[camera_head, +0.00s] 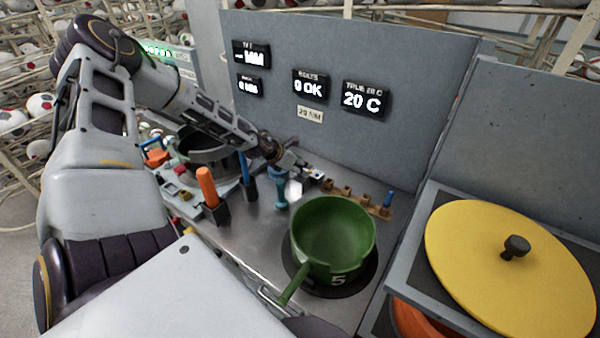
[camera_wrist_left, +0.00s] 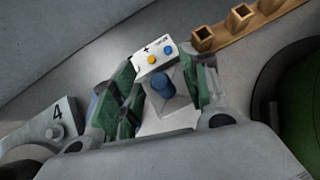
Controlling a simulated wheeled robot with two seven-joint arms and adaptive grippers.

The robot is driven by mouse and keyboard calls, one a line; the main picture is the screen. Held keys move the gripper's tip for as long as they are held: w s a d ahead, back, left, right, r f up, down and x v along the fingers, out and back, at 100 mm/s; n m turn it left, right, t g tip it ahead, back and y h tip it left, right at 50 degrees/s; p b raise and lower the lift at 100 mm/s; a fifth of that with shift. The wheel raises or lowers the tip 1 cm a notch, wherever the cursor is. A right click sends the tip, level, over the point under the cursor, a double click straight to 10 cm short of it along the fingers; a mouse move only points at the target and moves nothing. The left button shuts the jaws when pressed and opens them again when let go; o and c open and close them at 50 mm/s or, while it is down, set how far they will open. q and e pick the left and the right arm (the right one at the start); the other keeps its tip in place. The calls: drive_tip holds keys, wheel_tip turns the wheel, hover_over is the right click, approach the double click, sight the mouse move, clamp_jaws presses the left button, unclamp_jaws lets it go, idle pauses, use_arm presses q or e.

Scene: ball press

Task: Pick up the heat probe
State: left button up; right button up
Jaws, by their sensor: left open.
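My left gripper (camera_head: 298,170) reaches down over the back of the grey bench. In the left wrist view its two green-padded fingers (camera_wrist_left: 163,90) are apart. A short blue knob (camera_wrist_left: 163,82) on a pale block shows between them; I cannot tell whether the fingers touch it. Just beyond the fingertips is a small white box (camera_wrist_left: 154,56) with a yellow and a blue button. I cannot tell for certain which item is the heat probe. An orange-handled tool (camera_head: 207,186) and a blue-handled tool (camera_head: 246,168) stand upright in dark holders to the left. My right gripper is not in view.
A green pot (camera_head: 333,232) stands on a dark round plate at the front right. A row of wooden sockets (camera_head: 346,191) lies behind it, with a blue peg (camera_head: 388,200) at its end. A yellow lid (camera_head: 480,255) is at right. A grey panel (camera_head: 400,70) rises behind.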

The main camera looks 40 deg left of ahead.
use_arm(q)
drive_tip(key=shift+w+f, duration=0.1)
drive_tip(key=shift+f, duration=0.05)
idle(0.5)
clamp_jaws()
